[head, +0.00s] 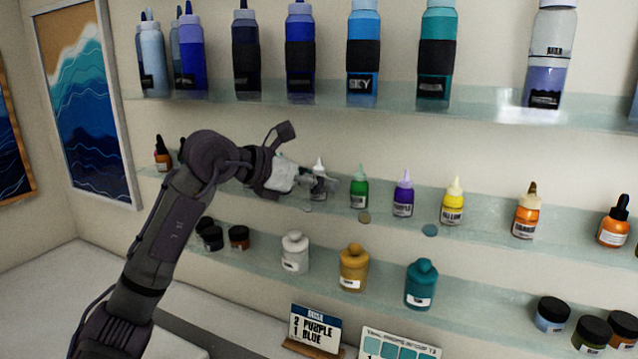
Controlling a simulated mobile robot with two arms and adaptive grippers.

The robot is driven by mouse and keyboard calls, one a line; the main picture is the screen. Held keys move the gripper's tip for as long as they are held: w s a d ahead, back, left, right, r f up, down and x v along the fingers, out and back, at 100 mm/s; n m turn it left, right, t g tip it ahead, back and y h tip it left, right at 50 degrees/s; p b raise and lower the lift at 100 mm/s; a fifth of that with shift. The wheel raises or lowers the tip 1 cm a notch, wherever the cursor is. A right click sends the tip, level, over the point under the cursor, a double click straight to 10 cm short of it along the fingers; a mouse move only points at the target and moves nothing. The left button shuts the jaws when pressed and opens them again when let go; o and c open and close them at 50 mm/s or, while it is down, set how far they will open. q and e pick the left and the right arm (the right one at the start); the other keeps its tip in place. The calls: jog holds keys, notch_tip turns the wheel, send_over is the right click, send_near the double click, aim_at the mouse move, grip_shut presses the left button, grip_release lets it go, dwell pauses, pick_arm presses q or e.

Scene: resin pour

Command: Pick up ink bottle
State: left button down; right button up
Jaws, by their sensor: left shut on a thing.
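My left gripper (320,186) reaches in from the left to the middle glass shelf. It is shut on a small ink bottle with a pale pointed tip (319,165). The bottle is upright, and the fingers partly hide its body. I cannot tell whether its base still touches the shelf. To its right stand other ink bottles: green (359,192), purple (403,198), yellow (453,206) and orange (526,216). My right gripper is not in view.
The glass shelf above (490,112) holds large squeeze bottles. The shelf below holds white (295,254), gold (354,270) and teal (421,286) bottles plus dark-lidded jars. The green bottle stands close beside my gripper.

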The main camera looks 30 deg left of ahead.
aim_at(318, 161)
pick_arm(q)
jog(key=shift+s+r+b, duration=0.15)
jog(key=shift+r+b, duration=0.1)
jog(key=shift+b, duration=0.2)
notch_tip(318, 161, up, 6)
jog(key=shift+r+b, duration=0.25)
jog(key=shift+b, duration=0.1)
jog(key=s+d+b, duration=0.1)
jog(key=s+b, duration=0.5)
jog(key=s, duration=1.3)
jog(key=shift+s, duration=0.35)
jog(key=shift+d, duration=0.1)
jog(key=c, duration=1.5)
grip_release()
grip_shut()
